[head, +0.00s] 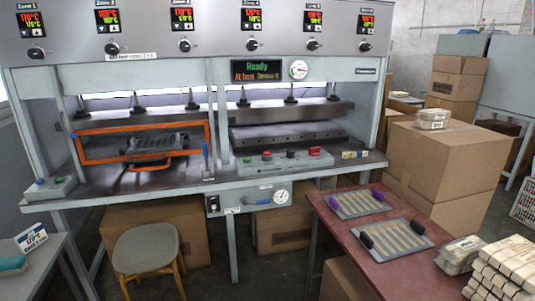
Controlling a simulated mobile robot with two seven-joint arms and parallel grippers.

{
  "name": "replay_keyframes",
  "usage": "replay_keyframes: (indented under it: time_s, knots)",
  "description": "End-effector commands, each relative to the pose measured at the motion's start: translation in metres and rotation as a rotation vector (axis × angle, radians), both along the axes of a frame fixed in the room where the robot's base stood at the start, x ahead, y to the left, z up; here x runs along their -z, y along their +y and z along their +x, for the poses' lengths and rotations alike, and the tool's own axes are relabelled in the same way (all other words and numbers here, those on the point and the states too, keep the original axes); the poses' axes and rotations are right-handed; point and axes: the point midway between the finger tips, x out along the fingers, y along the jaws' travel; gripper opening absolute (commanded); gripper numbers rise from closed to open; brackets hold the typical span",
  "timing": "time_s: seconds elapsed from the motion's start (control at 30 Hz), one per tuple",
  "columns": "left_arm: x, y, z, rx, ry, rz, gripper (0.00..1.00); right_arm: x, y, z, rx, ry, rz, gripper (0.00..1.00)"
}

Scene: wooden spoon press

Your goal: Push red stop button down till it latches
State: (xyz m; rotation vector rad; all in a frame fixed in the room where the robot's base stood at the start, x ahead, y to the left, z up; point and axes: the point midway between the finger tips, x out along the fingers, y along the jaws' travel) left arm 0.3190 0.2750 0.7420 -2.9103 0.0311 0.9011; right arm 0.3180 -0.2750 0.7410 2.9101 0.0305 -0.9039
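A grey control box (285,168) sits on the press bench, below the right-hand press opening. On its top are a small red button (267,155), a dark knob (291,154) and a wider red button (314,151) at the right end. I cannot tell which red one is the stop button, nor whether either is pressed down. Neither of my grippers is in view.
An orange frame (82,150) stands in the left press opening. A blue-handled tool (206,160) stands between the openings. A red-brown table (385,265) with two trays is at front right. A stool (147,249) stands before the bench. Cardboard boxes (445,165) fill the right.

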Motion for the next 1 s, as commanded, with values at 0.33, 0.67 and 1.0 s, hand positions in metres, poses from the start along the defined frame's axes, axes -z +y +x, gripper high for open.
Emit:
replay_keyframes:
  time_s: [0.33,0.67,1.0]
  knots:
    - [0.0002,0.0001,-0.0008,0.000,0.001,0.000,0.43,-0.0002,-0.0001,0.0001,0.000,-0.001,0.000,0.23]
    - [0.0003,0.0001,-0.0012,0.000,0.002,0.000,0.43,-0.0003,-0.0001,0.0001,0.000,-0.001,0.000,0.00]
    - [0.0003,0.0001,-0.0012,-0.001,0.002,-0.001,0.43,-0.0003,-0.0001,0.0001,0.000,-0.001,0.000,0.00]
